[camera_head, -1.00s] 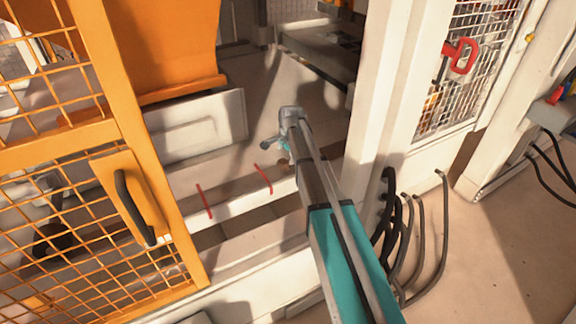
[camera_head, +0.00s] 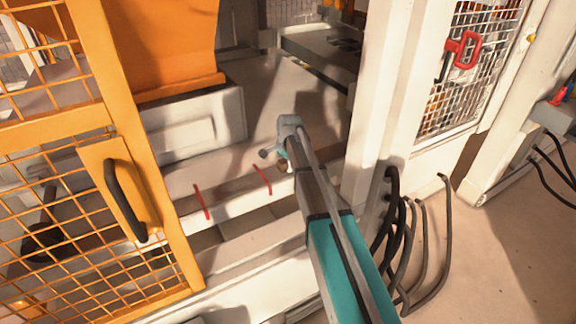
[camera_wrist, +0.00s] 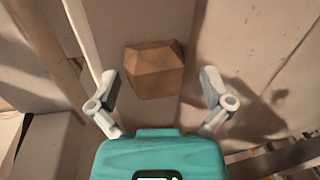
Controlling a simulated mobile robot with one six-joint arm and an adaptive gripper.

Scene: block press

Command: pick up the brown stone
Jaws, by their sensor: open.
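The brown stone (camera_wrist: 155,70) is a faceted, angular block in the upper middle of the wrist view. It rests on a pale, narrow surface. My gripper (camera_wrist: 160,84) is open, with one finger on each side of the stone and visible gaps between fingers and stone. The stone is not held. In the head view, my gripper (camera_head: 277,157) is small, at the far end of my arm, above the ledge inside the press opening. There my arm and gripper mostly hide the spot, and I cannot clearly make out the stone.
An orange mesh door (camera_head: 130,190) stands at the left. A white post (camera_head: 385,100) rises close to the right of my arm, with black cables (camera_head: 410,235) below it. Red marks (camera_head: 262,179) lie on the front ledge. A grey sloped plate (camera_head: 300,95) lies behind my gripper.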

